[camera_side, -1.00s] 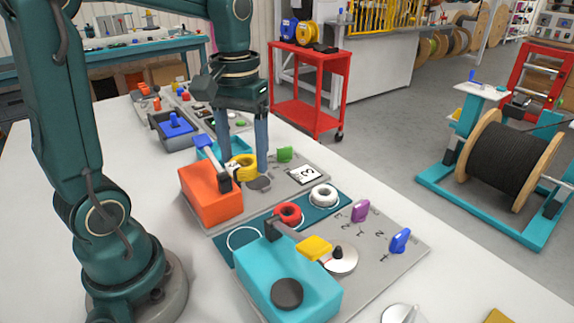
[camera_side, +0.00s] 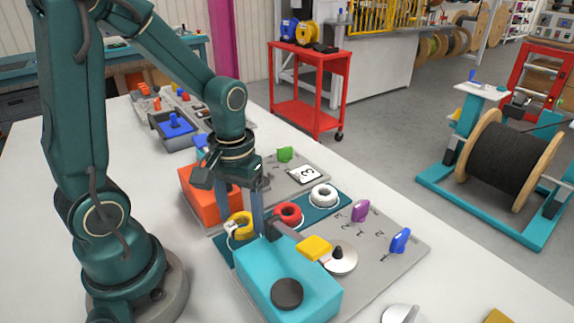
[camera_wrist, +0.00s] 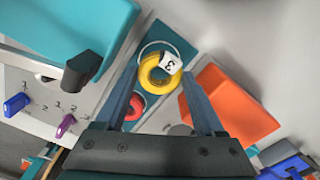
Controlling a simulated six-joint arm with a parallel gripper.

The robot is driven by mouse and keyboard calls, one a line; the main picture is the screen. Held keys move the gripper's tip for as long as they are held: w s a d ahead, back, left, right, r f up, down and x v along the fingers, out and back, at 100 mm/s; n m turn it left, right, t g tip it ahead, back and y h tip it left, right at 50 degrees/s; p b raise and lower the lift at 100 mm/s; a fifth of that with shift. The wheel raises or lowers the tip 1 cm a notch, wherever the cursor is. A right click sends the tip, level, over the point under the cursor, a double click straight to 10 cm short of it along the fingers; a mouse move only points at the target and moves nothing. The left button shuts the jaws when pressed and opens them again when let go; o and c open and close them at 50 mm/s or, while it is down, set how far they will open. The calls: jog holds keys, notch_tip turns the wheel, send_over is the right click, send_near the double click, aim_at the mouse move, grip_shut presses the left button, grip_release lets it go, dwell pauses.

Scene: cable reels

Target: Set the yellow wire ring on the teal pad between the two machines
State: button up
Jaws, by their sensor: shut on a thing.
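My gripper (camera_side: 241,226) is shut on the yellow wire ring (camera_side: 236,232), which carries a white tag with a 3. The ring is over the near-left end of the teal pad (camera_side: 309,213), between the teal machine (camera_side: 300,270) and the orange machine (camera_side: 207,205). In the wrist view the ring (camera_wrist: 152,82) overlaps a white circle outline (camera_wrist: 143,49) on the pad. I cannot tell whether the ring touches the pad. A red ring (camera_side: 291,212) and a white ring (camera_side: 324,191) lie farther along the pad. My gripper partly hides the orange machine.
The teal machine's arm with a yellow block (camera_side: 314,248) reaches close beside the red ring. Purple (camera_side: 360,210) and blue (camera_side: 400,239) knobs stand on the grey plate. A grey tray (camera_side: 172,131) stands behind.

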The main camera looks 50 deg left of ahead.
jog(key=shift+f, duration=1)
jog(key=shift+f, duration=0.25)
jog(key=o, duration=1.5)
notch_tip(320, 180, up, 8)
